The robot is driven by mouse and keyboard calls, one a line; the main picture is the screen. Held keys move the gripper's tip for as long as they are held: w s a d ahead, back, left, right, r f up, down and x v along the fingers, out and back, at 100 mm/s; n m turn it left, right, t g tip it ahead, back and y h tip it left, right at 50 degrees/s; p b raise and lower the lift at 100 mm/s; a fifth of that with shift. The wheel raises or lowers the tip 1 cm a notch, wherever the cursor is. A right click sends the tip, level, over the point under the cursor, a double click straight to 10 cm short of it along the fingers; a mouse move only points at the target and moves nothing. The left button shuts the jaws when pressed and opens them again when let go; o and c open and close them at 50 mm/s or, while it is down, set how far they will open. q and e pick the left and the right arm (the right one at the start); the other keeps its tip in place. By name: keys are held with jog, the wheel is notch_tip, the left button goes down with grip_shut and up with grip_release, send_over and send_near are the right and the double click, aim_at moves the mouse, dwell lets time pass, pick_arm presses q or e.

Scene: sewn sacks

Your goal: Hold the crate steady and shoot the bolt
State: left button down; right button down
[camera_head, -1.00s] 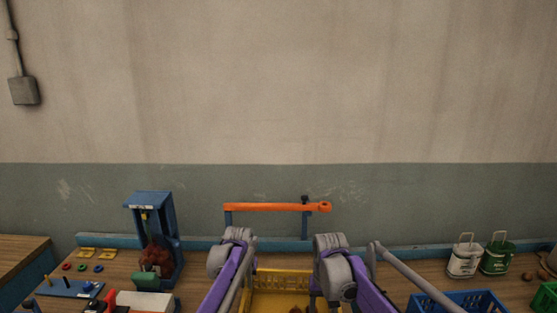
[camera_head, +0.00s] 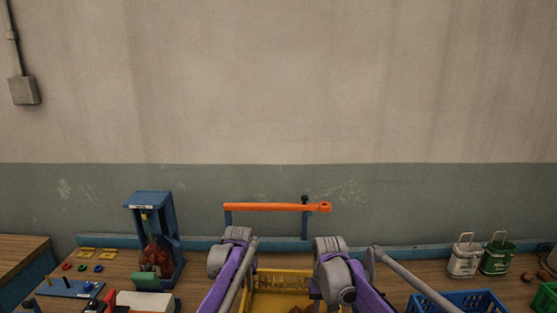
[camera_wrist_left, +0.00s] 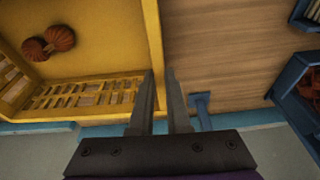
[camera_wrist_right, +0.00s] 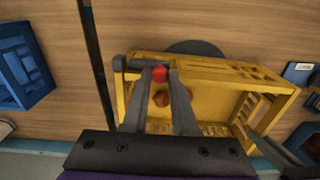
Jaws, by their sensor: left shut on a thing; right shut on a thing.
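The yellow crate (camera_head: 282,278) stands on the bench between my two arms. In the left wrist view my left gripper (camera_wrist_left: 161,78) is shut on the crate's wall (camera_wrist_left: 153,35), one finger on each side of its corner. In the right wrist view my right gripper (camera_wrist_right: 160,80) is shut on the red knob (camera_wrist_right: 160,73) of the bolt, beside a dark grey bar (camera_wrist_right: 140,63) at the crate's near side. Round orange-brown things (camera_wrist_left: 60,39) lie in the crate. Both gripper tips are hidden in the head view.
A blue stand (camera_head: 150,199) with a red sack is left of the crate. An orange bar (camera_head: 275,207) stands behind it. A blue crate (camera_head: 455,302), a white pail (camera_head: 464,262) and a green pail (camera_head: 496,260) are at the right.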

jog(key=shift+d, duration=0.15)
jog(key=shift+s+d, duration=0.1)
jog(key=shift+d, duration=1.3)
pick_arm(q)
jog(key=shift+a, duration=0.1)
pick_arm(e)
jog(key=shift+d, duration=0.1)
jog(key=c, duration=0.7)
grip_release()
jog(key=shift+r, duration=0.1)
jog(key=shift+r, duration=3.9)
pick_arm(q)
jog(key=c, duration=0.8)
grip_release()
